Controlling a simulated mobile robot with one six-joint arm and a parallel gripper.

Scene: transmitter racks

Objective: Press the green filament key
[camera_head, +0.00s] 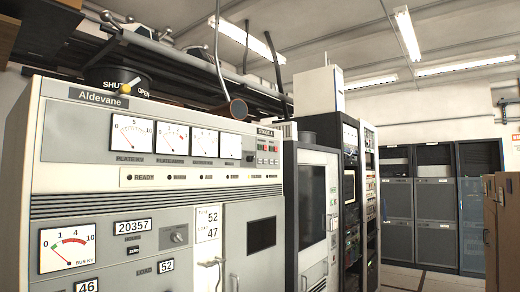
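A cream transmitter cabinet (70,190) labelled Aldevane fills the left and middle of the head view. At the right end of its meter row, under a dark STAGE A label (270,131), is a small cluster of keys (268,154) with red and green spots. The keys are too small to read, so I cannot tell which one is the filament key. My gripper does not show in this view.
A black SHUT/OPEN dial (117,78) and dark ducting (180,65) sit above the cabinet. A dark-framed cabinet (312,210) and open equipment racks (350,180) stand beyond it. Brown boxes (503,230) stand at the right edge. Some floor (402,279) shows between them.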

